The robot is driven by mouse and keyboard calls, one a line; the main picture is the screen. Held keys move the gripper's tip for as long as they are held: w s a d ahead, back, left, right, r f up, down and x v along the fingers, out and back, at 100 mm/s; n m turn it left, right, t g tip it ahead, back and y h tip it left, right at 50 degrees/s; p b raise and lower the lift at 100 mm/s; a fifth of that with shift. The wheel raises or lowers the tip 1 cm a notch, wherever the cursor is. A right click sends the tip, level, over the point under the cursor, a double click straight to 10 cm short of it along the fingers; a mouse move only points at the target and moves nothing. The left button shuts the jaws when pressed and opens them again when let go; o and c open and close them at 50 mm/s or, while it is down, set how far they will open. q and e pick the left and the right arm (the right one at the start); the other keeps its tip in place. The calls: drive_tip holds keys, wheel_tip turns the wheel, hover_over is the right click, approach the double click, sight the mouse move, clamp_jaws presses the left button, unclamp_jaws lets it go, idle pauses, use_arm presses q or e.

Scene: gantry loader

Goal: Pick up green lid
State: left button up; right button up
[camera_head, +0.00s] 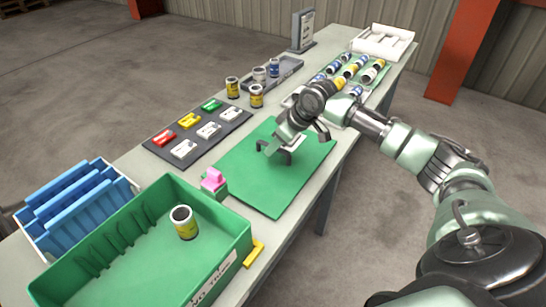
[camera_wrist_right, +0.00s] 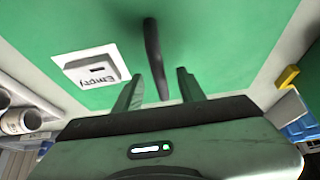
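The green lid (camera_head: 211,105) lies at the far end of a dark tray (camera_head: 164,155), beside red, yellow and white lids. My right gripper (camera_head: 277,150) is low over the green mat (camera_head: 245,180), to the right of the tray and apart from the green lid. In the right wrist view its two fingers (camera_wrist_right: 160,80) are spread. A dark bar (camera_wrist_right: 152,45) shows between and beyond them; I cannot tell what it is. The green lid cannot be made out in the wrist view. My left gripper is not in view.
A white block marked "Empty" (camera_wrist_right: 90,67) sits on the mat. A green crate (camera_head: 110,262) with one can (camera_head: 184,222), a pink-topped block (camera_head: 214,180) and a blue rack (camera_head: 70,205) are at the near end. Several cans stand beyond the lid tray.

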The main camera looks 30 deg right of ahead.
drive_tip(key=shift+x, duration=1.15)
clamp_jaws()
drive_tip(key=shift+d+r, duration=0.1)
drive_tip(key=shift+r, duration=0.05)
idle(0.4)
